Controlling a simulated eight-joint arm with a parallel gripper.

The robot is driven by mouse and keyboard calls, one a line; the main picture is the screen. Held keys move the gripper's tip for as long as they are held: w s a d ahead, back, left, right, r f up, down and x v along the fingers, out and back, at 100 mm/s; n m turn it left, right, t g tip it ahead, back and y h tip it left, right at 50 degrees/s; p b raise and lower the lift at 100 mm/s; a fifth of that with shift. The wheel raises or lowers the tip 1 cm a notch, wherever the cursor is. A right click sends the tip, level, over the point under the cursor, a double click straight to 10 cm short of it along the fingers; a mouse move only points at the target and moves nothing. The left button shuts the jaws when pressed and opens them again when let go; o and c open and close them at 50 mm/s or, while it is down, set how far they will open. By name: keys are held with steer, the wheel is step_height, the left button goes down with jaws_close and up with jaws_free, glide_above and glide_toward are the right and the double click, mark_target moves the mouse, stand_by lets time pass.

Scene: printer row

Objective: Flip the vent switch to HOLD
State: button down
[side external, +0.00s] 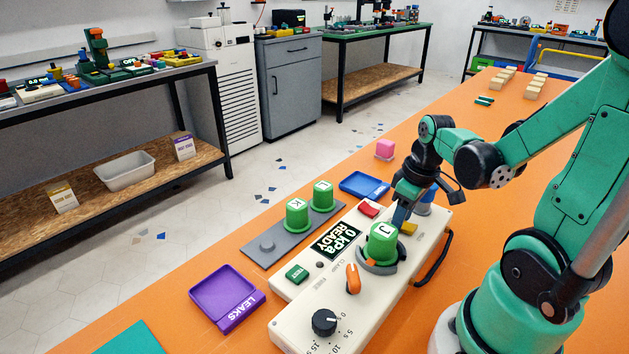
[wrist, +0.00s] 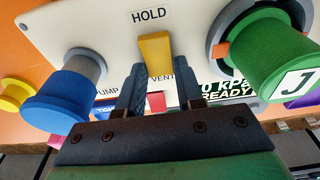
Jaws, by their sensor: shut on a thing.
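The vent switch is a yellow lever (side external: 409,229) on the cream control panel (side external: 300,325). In the wrist view the yellow lever (wrist: 155,52) stands between the HOLD label (wrist: 149,15) above and the partly covered VENT label (wrist: 160,78) below. Its top lies near HOLD in this picture, but I cannot tell its tilt for certain. My gripper (side external: 401,216) reaches down to it from above. In the wrist view my gripper (wrist: 153,75) has one finger on each side of the lever and is shut on it.
A green cap marked J (side external: 382,243) sits in a grey clamp close to the lever. A blue cap (wrist: 60,100) is on the other side. The display (side external: 337,241) reads 0 kPa READY. An orange lever (side external: 353,279), a black knob (side external: 324,322) and a red button (side external: 369,209) are also on the panel.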

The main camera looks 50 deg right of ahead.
mark_target(414, 228)
steer(key=t, duration=0.2)
steer(key=shift+s+t, duration=0.3)
steer(key=c, duration=0.6)
jaws_free()
steer(key=shift+o, duration=0.2)
steer(key=shift+r, duration=0.2)
steer(key=shift+v, duration=2.7)
